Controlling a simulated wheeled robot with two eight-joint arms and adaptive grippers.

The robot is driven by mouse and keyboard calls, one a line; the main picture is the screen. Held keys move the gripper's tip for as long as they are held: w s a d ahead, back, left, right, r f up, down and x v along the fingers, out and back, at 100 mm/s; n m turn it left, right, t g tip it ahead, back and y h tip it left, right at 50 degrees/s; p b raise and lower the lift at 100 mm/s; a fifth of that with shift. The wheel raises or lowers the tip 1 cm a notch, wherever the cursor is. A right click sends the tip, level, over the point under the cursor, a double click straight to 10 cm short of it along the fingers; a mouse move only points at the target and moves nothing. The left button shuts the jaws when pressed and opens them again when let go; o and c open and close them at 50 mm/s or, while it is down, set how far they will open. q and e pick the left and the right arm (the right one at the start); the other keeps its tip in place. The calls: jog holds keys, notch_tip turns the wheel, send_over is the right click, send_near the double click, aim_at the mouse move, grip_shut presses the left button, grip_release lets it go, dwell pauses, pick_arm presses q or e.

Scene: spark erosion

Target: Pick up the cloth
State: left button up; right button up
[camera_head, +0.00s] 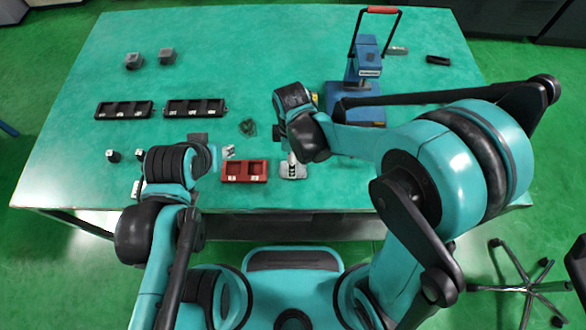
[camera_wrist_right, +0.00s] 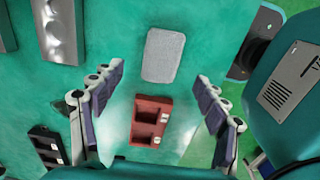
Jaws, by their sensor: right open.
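The cloth looks like a flat, pale grey rounded rectangle (camera_wrist_right: 164,55) in the right wrist view. In the head view it lies on the green table just right of the red tray (camera_head: 244,172), partly covered by my right gripper (camera_head: 286,148). In the right wrist view my right gripper (camera_wrist_right: 160,77) is open and empty. Its fingers are spread left and right, with the cloth ahead and the red tray (camera_wrist_right: 150,121) between them. My left gripper (camera_head: 222,152) is left of the red tray, mostly hidden by its own wrist, so its jaws are unclear.
A blue press (camera_head: 366,70) with a red handle stands at the right. Two black trays (camera_head: 124,110) (camera_head: 195,107) lie at the left, with two grey blocks (camera_head: 133,61) (camera_head: 167,55) behind. A small dark crumpled item (camera_head: 248,128) lies behind the red tray. The back middle is clear.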

notch_tip(320, 180, down, 5)
jog(key=b, duration=0.2)
jog(key=shift+s+d+f+b, duration=0.1)
jog(key=shift+d+f+b, duration=0.1)
jog(key=shift+b, duration=0.2)
jog(key=shift+r, duration=0.1)
jog(key=shift+c, duration=1.2)
jog(key=c, duration=0.9)
